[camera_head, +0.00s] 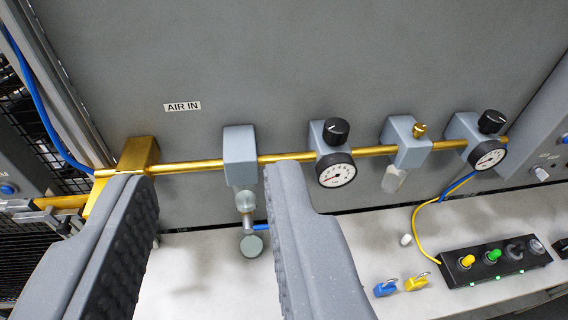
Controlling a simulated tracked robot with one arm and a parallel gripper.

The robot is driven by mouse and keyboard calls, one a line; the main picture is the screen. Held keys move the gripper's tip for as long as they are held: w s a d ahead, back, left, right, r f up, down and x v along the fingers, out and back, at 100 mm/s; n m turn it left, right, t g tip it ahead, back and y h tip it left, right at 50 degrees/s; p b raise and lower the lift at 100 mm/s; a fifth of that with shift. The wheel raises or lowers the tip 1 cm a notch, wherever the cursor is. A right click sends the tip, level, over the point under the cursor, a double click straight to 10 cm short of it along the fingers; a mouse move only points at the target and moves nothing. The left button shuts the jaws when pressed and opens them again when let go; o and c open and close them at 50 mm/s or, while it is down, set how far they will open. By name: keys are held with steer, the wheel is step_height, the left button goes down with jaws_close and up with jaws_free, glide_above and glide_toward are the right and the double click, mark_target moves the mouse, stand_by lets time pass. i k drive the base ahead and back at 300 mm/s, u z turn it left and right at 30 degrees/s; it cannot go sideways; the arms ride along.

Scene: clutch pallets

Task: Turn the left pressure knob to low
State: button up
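The left pressure knob (336,130) is black and sits on top of a grey regulator block on the brass pipe. Its round white gauge (337,170) faces me just below it. A second black knob (491,121) with its own gauge (489,155) is farther right. My gripper (205,185) is open and empty, its two grey padded fingers reaching up from the bottom left. The fingers are left of and below the left knob, and the right finger does not touch it. The brass pipe and a grey filter block (240,156) show between the fingers.
Another block (407,140) with a brass top stands between the gauges. A button box (495,258), a blue padlock (385,288) and a yellow padlock (415,283) are on the pale ledge.

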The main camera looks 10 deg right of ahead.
mark_target(335, 130)
steer(key=u, duration=1.05)
steer(key=k, duration=1)
steer(key=z, duration=1.1)
steer(key=i, duration=1)
steer(key=u, duration=0.05)
